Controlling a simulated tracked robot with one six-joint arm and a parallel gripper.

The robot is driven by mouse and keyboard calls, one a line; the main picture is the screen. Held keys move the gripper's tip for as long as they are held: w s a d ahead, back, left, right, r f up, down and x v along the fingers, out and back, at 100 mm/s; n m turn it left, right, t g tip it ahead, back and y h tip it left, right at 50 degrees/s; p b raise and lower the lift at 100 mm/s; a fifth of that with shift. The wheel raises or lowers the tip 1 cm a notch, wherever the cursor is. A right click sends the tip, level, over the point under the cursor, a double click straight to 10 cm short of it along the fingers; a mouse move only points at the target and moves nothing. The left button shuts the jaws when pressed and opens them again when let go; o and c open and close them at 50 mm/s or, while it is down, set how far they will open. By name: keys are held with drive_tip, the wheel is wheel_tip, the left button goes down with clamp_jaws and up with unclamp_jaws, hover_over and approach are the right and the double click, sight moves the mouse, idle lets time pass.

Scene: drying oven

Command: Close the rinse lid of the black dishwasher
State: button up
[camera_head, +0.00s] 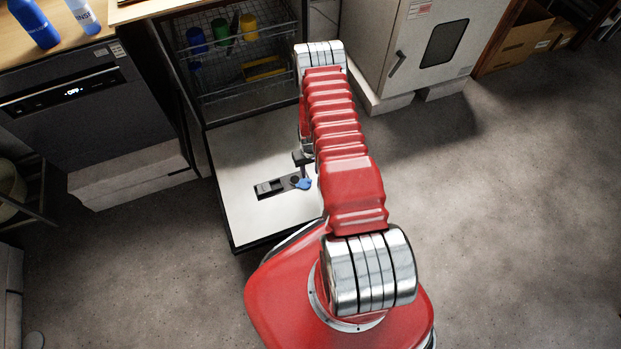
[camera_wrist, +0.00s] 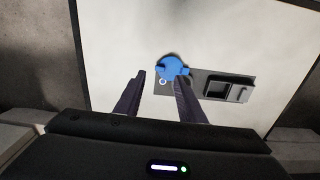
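The black dishwasher's door (camera_head: 245,145) lies folded down flat, with its pale inner face up. A dark dispenser panel (camera_head: 270,188) is set in it; in the wrist view it (camera_wrist: 218,76) has a rectangular recess at right. The blue rinse lid (camera_head: 304,184) is at the panel's right end in the head view. In the wrist view the lid (camera_wrist: 171,67) sits at the panel's left end, partly past its far edge. My gripper (camera_wrist: 161,79) is open, fingers apart, just in front of the lid. The right fingertip overlaps the lid's edge in view; contact is unclear.
The dishwasher's wire rack (camera_head: 235,60) holds several coloured cups behind the door. A closed dark appliance (camera_head: 85,105) stands at left under a wooden counter with blue bottles (camera_head: 35,22). A white oven (camera_head: 425,45) stands at back right. The floor (camera_head: 520,190) at right is clear.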

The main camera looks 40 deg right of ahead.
sight(310, 181)
drive_tip(key=shift+f, duration=3.35)
clamp_jaws()
